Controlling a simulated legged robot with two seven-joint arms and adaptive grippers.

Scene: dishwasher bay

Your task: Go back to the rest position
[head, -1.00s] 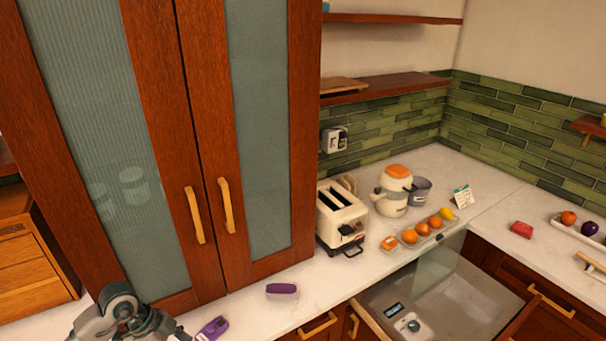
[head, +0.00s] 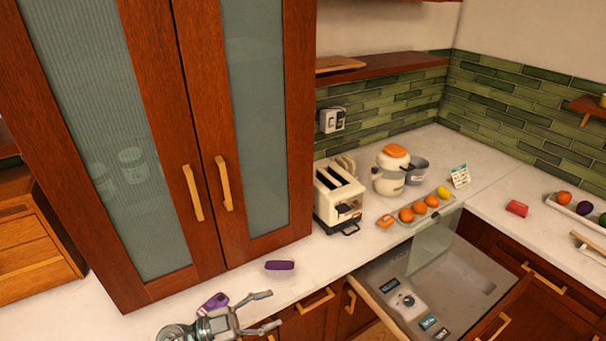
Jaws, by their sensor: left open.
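My left gripper (head: 272,310) shows at the bottom edge of the head view. Its two fingers are spread apart and point to the right, with nothing between them. It is in front of the white counter (head: 130,310), near the counter's front edge. A purple item (head: 213,302) lies just behind it, partly covered by the gripper. A second purple item (head: 280,265) lies farther back on the counter. My right gripper is out of view.
The tall glass-door cabinet (head: 160,150) is shut and stands close behind the left gripper. The drawer (head: 470,285) at right is pulled out, with small items inside. A toaster (head: 338,195), kettle (head: 391,170) and fruit tray (head: 422,218) stand on the counter.

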